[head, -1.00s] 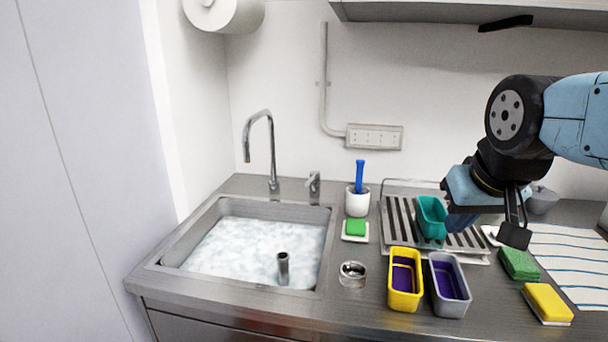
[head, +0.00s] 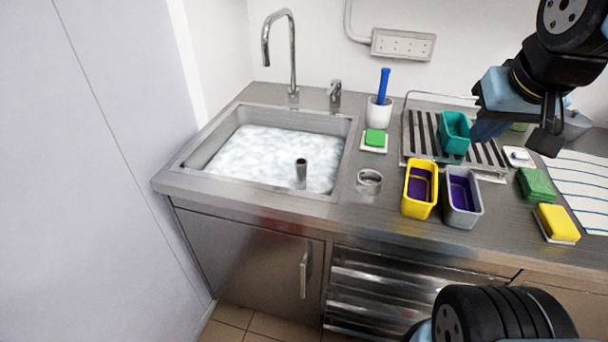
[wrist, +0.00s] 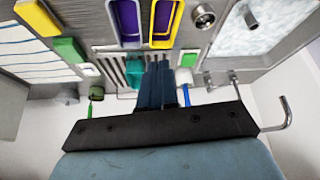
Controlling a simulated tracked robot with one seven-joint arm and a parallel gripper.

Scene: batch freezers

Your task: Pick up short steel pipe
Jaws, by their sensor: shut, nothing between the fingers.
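The short steel pipe (head: 301,170) stands upright in the sink (head: 340,160), its top above white foam that hides its lower end. In the wrist view the upright pipe (wrist: 251,18) shows over the foam at the top right. My gripper (head: 482,135) is at the right, above the counter by the drying rack, well to the right of the pipe. In the wrist view its blue fingers (wrist: 156,68) are together with nothing between them.
A yellow tub (head: 420,205) and a grey tub (head: 463,212) stand at the counter front, a steel ring (head: 369,182) to their left. A teal tub (head: 454,133) sits on the rack (head: 420,130). The faucet (head: 291,50) rises behind the sink.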

